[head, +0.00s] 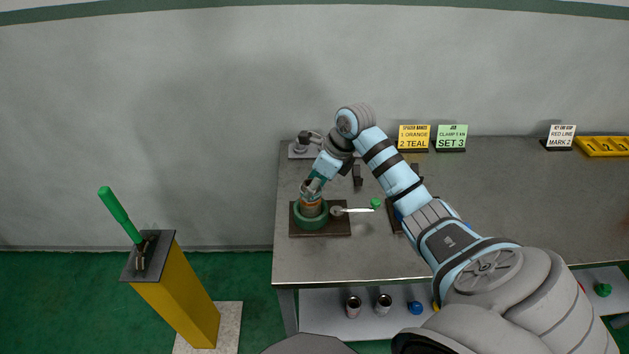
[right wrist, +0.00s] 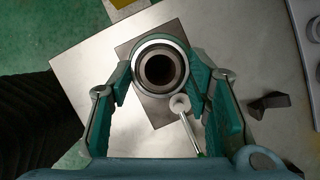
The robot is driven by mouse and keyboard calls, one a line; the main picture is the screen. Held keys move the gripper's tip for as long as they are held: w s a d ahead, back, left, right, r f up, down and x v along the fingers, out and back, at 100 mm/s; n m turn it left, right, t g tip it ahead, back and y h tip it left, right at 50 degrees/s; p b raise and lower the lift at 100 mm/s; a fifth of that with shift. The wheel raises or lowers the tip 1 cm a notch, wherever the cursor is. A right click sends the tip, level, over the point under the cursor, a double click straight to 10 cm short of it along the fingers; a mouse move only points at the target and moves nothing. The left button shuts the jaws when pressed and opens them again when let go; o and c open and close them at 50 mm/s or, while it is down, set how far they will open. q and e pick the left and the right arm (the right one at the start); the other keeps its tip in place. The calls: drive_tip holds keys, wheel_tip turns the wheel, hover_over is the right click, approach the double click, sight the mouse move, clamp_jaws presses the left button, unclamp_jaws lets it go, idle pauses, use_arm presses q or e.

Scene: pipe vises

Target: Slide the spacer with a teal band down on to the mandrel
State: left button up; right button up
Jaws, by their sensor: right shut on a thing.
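My right gripper (head: 313,187) is at the top of the fixture at the table's left end. In the right wrist view its two teal fingers (right wrist: 165,85) are shut on the sides of a round spacer (right wrist: 139,50) with a pale rim and a dark bore. Teal shows around its outer edge. In the head view an orange-brown cylinder (head: 312,207) stands below the fingers inside a green ring (head: 310,221) on a dark plate (head: 338,222). The mandrel cannot be made out apart from these parts. My left gripper is not in view.
A lever with a white shaft (head: 357,210) and green knob (head: 376,203) sticks out right of the fixture. Signs, including a yellow one (head: 413,138) reading 1 orange, 2 teal, stand at the table's back. A yellow post (head: 180,310) with a green handle stands left.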

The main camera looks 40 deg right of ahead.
drive_tip(key=shift+f, duration=0.35)
drive_tip(key=o, duration=1.1)
drive_tip(key=shift+o, duration=0.2)
drive_tip(key=shift+r, duration=0.1)
drive_tip(key=v, duration=1.1)
drive_tip(key=shift+s+d+r, duration=0.15)
drive_tip(key=shift+s+r, duration=0.1)
drive_tip(key=shift+r, duration=0.1)
